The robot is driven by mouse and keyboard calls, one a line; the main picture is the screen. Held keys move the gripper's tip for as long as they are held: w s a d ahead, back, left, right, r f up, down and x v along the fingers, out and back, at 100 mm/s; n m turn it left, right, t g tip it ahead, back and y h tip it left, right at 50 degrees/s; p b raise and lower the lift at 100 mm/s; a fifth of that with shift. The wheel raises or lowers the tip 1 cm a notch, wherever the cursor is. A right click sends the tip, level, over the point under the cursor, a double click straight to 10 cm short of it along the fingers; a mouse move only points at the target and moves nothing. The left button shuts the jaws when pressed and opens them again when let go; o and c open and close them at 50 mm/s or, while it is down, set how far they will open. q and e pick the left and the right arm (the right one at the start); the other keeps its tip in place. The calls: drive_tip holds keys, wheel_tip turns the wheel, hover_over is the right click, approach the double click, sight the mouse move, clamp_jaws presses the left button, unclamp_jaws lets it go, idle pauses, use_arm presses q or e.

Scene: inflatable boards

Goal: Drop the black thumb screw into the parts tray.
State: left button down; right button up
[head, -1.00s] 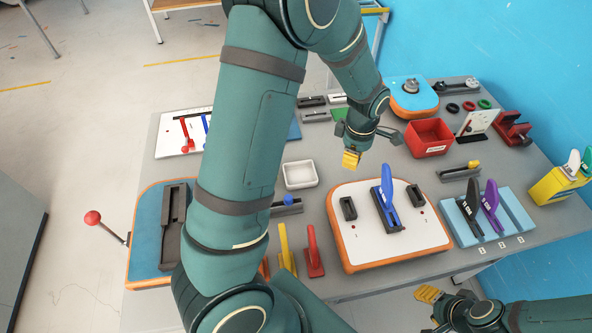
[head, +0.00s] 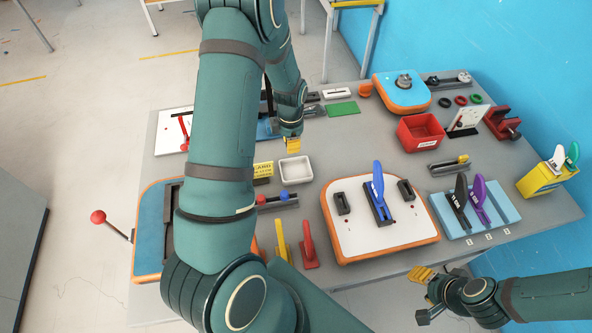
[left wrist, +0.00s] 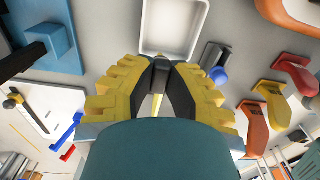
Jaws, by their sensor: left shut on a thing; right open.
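The white parts tray (head: 296,170) lies empty on the table, and it also shows at the top of the left wrist view (left wrist: 172,30). My left gripper (head: 292,147) is above the table, just behind the tray in the head view. Its yellow-padded fingers (left wrist: 160,72) are shut in the left wrist view. The thing held, taken to be the black thumb screw, is mostly hidden between the dark fingertips; I cannot make out its shape. My right gripper (head: 430,290) is open and empty near the table's front edge.
A red bin (head: 420,132) stands right of the tray. The white board with a blue lever (head: 378,185) is to its front right. Red (head: 308,245) and yellow (head: 282,240) handles stand in front. My left arm hides part of the table's left side.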

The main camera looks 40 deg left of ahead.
use_arm(q)
drive_tip(key=shift+f+b, duration=1.3)
drive_tip(key=shift+f, duration=0.7)
drive_tip(key=c, duration=0.9)
unclamp_jaws()
drive_tip(key=shift+c, duration=0.2)
drive_tip(key=shift+r, duration=0.1)
wheel_tip(320, 180, up, 12)
drive_tip(key=shift+f, duration=0.1)
